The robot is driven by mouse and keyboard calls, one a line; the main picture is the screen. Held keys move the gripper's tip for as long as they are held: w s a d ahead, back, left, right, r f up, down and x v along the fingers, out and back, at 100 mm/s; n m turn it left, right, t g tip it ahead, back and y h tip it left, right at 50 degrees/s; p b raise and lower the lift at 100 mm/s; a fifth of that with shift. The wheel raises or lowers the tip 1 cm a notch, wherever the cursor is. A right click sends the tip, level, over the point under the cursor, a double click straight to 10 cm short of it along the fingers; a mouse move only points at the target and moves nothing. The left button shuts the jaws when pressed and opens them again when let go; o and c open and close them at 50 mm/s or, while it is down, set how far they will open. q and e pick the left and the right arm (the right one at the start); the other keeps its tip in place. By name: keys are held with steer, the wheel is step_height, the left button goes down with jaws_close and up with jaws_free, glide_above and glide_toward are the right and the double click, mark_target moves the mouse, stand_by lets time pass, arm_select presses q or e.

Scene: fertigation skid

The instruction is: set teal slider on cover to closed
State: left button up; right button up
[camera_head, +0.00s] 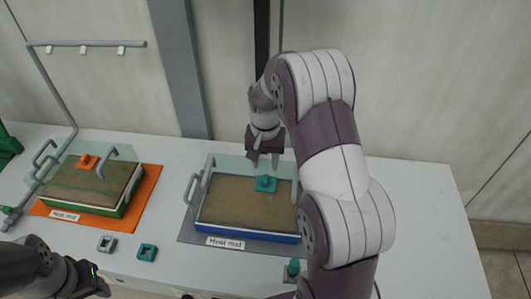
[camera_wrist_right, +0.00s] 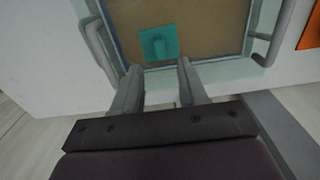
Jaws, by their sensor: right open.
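The teal slider (camera_head: 265,184) is a square plate with a raised knob, on the clear cover (camera_head: 226,160) of the right-hand blue tray. It also shows in the right wrist view (camera_wrist_right: 158,43), ahead of the fingertips. My right gripper (camera_head: 265,163) is open and empty, just behind the slider in the head view. In the wrist view the fingers (camera_wrist_right: 158,67) are spread, with the slider beyond the gap between them. I cannot tell if they touch the cover. My left gripper (camera_head: 92,280) is at the bottom left corner, away from the slider; its jaw state is unclear.
The blue tray (camera_head: 250,236) has grey handles at its sides. A green tray (camera_head: 85,207) with an orange slider (camera_head: 87,161) stands on an orange mat (camera_head: 151,179) at left. Small grey (camera_head: 106,243) and teal (camera_head: 147,252) square pieces lie in front. The table's right side is clear.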

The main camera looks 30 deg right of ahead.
mark_target(265, 178)
step_height(265, 178, up, 6)
stand_by(0.5)
steer(key=s+a+f+n, duration=0.1)
steer(key=s+a+n, duration=0.2)
steer(key=s+a, duration=0.2)
steer(key=s+a+f+n+t, duration=0.1)
steer(key=s+a+n, duration=0.3)
steer(key=s, duration=0.6)
steer(key=shift+s+a+f+n, duration=0.15)
steer(key=shift+a+f+n, duration=0.15)
steer(key=shift+a+f, duration=0.4)
steer(key=shift+s, duration=0.15)
steer(key=shift+d+f, duration=0.1)
